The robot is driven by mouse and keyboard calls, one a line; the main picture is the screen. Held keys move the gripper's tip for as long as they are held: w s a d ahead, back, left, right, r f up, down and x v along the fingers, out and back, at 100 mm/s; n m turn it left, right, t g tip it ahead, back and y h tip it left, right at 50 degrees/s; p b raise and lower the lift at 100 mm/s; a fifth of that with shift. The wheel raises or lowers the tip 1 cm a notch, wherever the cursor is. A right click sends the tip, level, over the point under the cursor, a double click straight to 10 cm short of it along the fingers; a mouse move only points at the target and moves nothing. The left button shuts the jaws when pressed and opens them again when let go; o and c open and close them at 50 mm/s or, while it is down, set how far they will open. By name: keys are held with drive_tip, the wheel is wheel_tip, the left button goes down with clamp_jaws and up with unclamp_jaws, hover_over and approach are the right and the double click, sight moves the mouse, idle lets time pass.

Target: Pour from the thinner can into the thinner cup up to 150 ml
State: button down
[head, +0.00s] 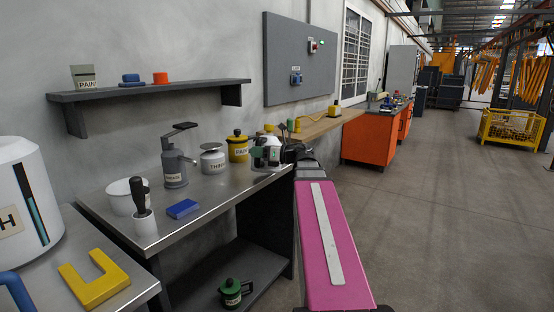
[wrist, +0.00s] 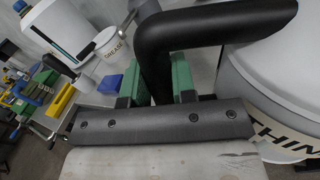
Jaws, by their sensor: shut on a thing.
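My gripper (head: 259,155) has green fingers, which also show in the wrist view (wrist: 157,78). They are shut on the black handle (wrist: 210,30) of a white can with a "THIN" label (wrist: 280,75). In the head view this can (head: 272,152) is at the far right end of the steel table, partly hidden by my arm; I cannot tell whether it touches the table. A small vessel labelled like "THINN" (head: 213,160), with a wide grey top, stands left of it. I cannot tell for sure whether this is the thinner cup. No liquid is visible.
On the steel table (head: 235,193) stand a yellow paint can (head: 238,148), a grey pump can (head: 174,168), a white pot (head: 122,196), a dark-handled tool in a cup (head: 143,226) and a blue block (head: 183,208). A wall shelf (head: 150,90) hangs above.

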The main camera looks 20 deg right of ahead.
sight(261, 142)
drive_tip(key=shift+r+m, duration=0.4)
drive_tip(key=shift+r, duration=0.4)
idle(1.4)
drive_tip(key=shift+w+d+r+m, duration=0.1)
drive_tip(key=shift+w+r+m, duration=0.05)
drive_tip(key=shift+r+m, duration=0.3)
drive_tip(key=shift+w+d+r+m, duration=0.1)
drive_tip(key=shift+w+r+m, duration=0.05)
drive_tip(key=shift+r+m, duration=0.3)
idle(4.9)
